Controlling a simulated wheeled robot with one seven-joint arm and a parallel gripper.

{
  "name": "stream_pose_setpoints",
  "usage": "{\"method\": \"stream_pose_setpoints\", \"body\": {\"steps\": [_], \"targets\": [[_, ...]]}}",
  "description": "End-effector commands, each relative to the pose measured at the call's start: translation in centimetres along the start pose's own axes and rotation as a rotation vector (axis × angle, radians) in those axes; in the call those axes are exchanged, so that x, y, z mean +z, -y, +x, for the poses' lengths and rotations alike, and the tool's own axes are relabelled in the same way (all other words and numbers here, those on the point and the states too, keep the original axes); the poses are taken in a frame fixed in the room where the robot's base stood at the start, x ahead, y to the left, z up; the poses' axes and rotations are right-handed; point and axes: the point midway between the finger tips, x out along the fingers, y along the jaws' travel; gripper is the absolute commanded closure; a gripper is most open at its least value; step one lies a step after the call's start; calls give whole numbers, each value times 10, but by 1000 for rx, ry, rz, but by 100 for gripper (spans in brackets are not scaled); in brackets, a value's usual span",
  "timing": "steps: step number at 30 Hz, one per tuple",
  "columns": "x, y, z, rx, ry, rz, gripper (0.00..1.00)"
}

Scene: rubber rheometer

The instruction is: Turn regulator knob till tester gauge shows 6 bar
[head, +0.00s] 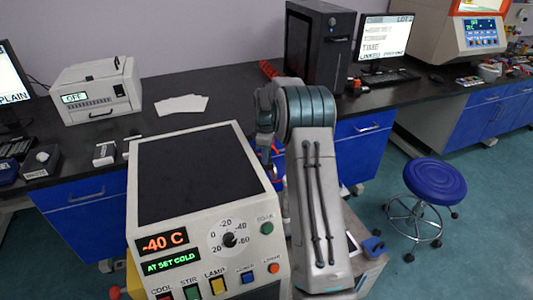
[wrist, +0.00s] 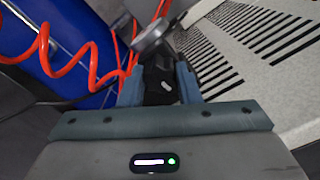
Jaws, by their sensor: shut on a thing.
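In the wrist view my gripper (wrist: 160,86) has its two blue-grey fingers closed on the sides of a black knob (wrist: 161,72), which I take to be the regulator knob. A silvery round metal part (wrist: 152,32) sits just beyond the knob, with red hose beside it. No gauge face with a bar reading can be made out in either view. In the head view my arm hides the gripper and the knob; only bits of red hose show beside it.
A red coiled hose (wrist: 93,62) hangs by a blue surface at left of the wrist view. A pale slotted panel (wrist: 225,45) stands close at right. In the head view, a cold-test unit (head: 140,212) reading -40 C stands in front; a blue stool (head: 434,181) is at right.

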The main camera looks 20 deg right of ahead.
Motion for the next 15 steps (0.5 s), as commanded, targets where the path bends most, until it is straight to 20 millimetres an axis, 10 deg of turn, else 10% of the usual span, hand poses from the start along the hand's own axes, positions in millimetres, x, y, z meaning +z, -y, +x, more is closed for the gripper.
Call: {"method": "stream_pose_setpoints", "body": {"steps": [3,4,6,15], "targets": [[0,0,0,1,0,-1,92],[0,0,-1,1,1,-1,61],[0,0,-1,1,0,-1,48],[0,0,-2,1,0,-2,48]]}}
